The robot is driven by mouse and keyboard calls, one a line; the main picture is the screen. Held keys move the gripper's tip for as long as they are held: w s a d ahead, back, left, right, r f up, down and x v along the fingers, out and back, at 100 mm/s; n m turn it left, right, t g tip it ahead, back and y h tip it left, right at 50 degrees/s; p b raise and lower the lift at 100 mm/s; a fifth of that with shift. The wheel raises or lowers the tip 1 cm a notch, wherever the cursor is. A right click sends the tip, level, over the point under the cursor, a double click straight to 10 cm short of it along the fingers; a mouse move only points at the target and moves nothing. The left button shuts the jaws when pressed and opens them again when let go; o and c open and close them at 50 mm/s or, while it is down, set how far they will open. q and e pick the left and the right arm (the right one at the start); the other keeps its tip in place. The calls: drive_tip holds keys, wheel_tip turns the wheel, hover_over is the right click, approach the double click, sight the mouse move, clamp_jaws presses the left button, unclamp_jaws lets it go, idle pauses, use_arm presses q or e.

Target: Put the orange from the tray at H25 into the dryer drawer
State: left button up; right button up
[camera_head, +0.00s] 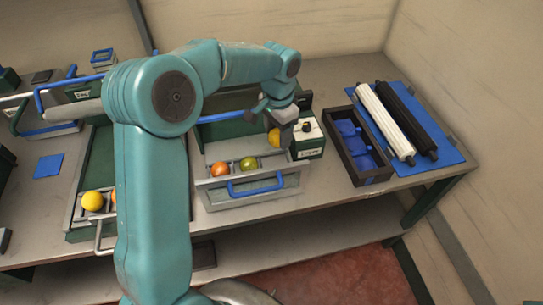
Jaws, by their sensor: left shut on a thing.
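My left gripper (279,124) is shut on a yellow-orange fruit (274,138), the orange. It holds it above the back right of an open grey drawer (207,202) with a blue handle (257,186). The drawer holds a reddish-orange fruit (219,169) and a greenish-yellow fruit (248,163) in a row. The held orange looks clear of both. My arm hides part of the drawer's left side and the unit behind it. The lettering on the labels is too small to read, so I cannot tell which tray is H25. My right gripper is not in view.
A green unit with a knob (307,138) stands right of the drawer. A dark box with blue compartments (372,178) and white and black rollers (384,120) on a blue mat (444,154) lie further right. A yellow fruit (92,201) sits in a tray at left.

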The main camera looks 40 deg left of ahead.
use_arm(q)
wheel_tip(320, 180, down, 10)
drive_tip(key=shift+a+r+p, duration=0.1)
drive_tip(key=shift+p, duration=0.2)
drive_tip(key=shift+r, duration=0.1)
drive_tip(key=shift+f+b, duration=0.25)
drive_tip(key=shift+b, duration=0.05)
drive_tip(key=o, duration=1.1)
drive_tip(key=shift+r, duration=0.2)
wheel_tip(320, 180, up, 12)
drive_tip(key=shift+r, duration=0.1)
